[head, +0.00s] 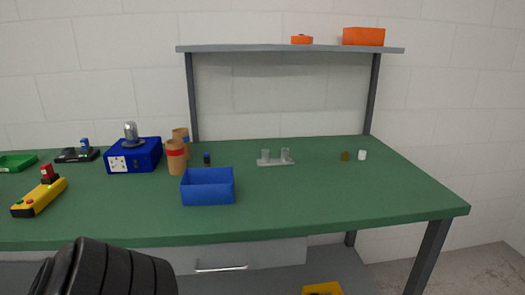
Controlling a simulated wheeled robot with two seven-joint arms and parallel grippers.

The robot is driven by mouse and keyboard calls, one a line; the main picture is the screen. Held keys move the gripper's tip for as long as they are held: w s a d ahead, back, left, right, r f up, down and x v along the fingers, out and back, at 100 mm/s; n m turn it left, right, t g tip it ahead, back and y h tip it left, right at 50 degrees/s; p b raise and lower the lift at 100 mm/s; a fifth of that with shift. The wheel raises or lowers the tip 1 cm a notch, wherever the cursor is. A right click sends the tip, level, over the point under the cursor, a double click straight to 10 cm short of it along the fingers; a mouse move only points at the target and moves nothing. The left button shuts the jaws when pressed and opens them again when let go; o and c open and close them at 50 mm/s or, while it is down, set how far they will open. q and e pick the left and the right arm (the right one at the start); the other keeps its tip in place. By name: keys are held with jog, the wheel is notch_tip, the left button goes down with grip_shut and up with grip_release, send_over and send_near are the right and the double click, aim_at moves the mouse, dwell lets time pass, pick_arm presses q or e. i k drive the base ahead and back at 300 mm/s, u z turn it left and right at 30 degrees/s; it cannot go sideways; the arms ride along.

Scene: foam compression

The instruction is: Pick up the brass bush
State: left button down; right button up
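A small brownish-gold cylinder, which looks like the brass bush (345,156), stands on the green tabletop (330,195) toward the back right. A small white cylinder (362,155) stands just to its right, with a narrow gap between them. Neither of my grippers is in view, so nothing shows of what they hold.
A grey fixture with two uprights (275,162) stands left of the bush. Further left are a blue bin (208,187), brown cups (176,157), a blue box (133,156) and a yellow control box (40,196). A shelf (290,48) spans above. The right front tabletop is clear.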

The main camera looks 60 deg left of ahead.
aim_at(345, 156)
jog(key=u, duration=2.15)
